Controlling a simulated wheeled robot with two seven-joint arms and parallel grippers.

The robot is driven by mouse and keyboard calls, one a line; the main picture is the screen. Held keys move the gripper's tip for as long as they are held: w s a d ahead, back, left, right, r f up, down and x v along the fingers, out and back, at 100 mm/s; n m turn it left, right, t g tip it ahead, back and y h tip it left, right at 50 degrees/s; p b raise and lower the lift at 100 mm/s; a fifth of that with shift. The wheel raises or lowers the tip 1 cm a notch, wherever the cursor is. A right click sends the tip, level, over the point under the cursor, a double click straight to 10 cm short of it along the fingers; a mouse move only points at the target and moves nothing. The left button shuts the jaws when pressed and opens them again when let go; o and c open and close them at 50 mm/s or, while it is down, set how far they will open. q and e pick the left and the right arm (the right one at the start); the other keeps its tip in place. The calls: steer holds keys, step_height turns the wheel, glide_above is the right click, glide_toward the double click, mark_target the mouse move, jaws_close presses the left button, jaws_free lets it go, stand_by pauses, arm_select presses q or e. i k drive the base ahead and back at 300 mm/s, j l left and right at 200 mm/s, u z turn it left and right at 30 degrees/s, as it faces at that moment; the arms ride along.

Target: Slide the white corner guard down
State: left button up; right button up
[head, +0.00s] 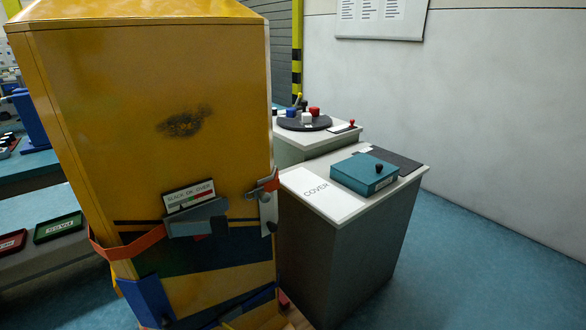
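A white corner guard (266,216) stands upright at the right front edge of the tall yellow cabinet (110,120). It shows as a narrow pale strip, partly covered at its top by a grey and orange fitting (263,188). A blue corner guard (147,301) sits lower, at the cabinet's left front edge. An orange strap (132,244) runs around the left edge to a grey buckle (197,220) under a small gauge plate with a slack scale (189,197). I cannot make out either gripper in the head view.
A grey cabinet (345,255) with a sheet marked COVER (312,191) and a teal box (364,173) stands close on the right. Behind it, another bench holds coloured knobs (305,114). Red and green trays (58,228) lie at left. Blue floor (470,265) is clear at right.

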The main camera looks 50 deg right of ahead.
mark_target(269, 211)
steer(key=z, duration=1.5)
steer(key=k+l, duration=0.05)
